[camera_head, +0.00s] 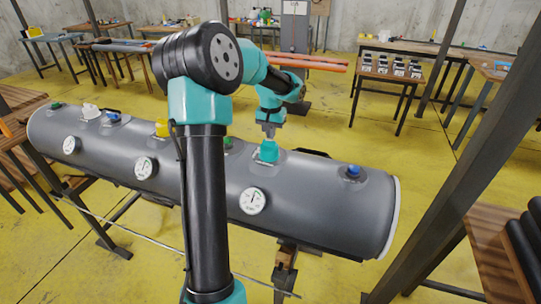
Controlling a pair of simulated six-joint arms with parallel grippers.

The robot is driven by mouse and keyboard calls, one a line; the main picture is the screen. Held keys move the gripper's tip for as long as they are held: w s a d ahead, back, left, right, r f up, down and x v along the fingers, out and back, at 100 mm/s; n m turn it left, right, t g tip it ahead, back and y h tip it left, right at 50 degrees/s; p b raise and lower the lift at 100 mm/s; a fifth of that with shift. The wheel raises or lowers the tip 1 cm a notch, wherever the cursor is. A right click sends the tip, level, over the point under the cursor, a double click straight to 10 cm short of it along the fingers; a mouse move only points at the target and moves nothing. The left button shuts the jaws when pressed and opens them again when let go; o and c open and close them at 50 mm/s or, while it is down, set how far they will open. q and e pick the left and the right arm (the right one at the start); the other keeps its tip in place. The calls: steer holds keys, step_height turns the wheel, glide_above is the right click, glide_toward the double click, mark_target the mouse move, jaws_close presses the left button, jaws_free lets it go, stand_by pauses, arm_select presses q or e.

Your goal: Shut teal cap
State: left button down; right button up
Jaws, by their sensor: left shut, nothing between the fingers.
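My right gripper is not in view.
A blue cap (353,172) is to the right on the tube. A yellow cap (162,128) and other coloured valves are to the left. Round gauges (252,201) line the tube's front. A dark post (465,150) stands at the right. Yellow floor behind is partly open.

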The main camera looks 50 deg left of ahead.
arm_select(q)
steer(key=shift+s+d+f, duration=0.55)
steer(key=shift+s+f, duration=0.2)
steer(key=shift+a+r, duration=0.1)
steer(key=shift+r, duration=1.05)
steer(key=shift+w+r, duration=0.1)
steer(key=shift+r, duration=2.55)
